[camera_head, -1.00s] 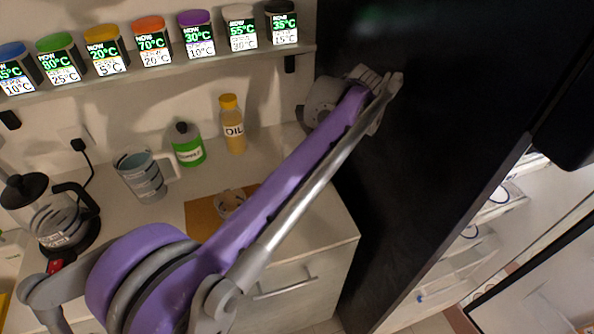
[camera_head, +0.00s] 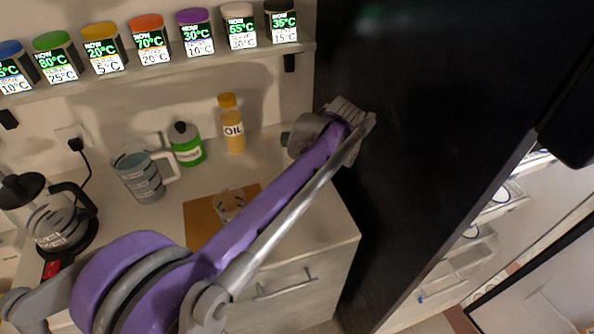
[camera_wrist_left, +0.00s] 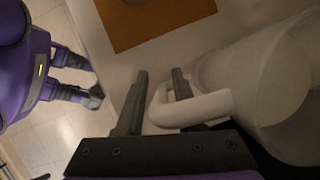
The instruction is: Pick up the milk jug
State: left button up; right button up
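The white milk jug (camera_wrist_left: 265,85) is at the right in the left wrist view, its handle (camera_wrist_left: 195,108) toward my left gripper (camera_wrist_left: 159,75). The fingers are apart, one inside the handle loop and one outside it, with a narrow gap visible. In the head view my left wrist (camera_head: 340,125) is over the counter's right end by the dark panel and hides most of that spot. My right gripper (camera_wrist_left: 92,80) appears at the left of the wrist view, fingers apart and empty.
A brown board (camera_head: 205,215) lies on the counter. A measuring jug (camera_head: 140,178), a green bottle (camera_head: 186,148), an oil bottle (camera_head: 233,130) and a glass pot (camera_head: 45,215) stand to the left. A tall dark panel (camera_head: 420,130) closes the right side.

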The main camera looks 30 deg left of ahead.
pick_arm(q)
grip_shut()
dwell(1.1)
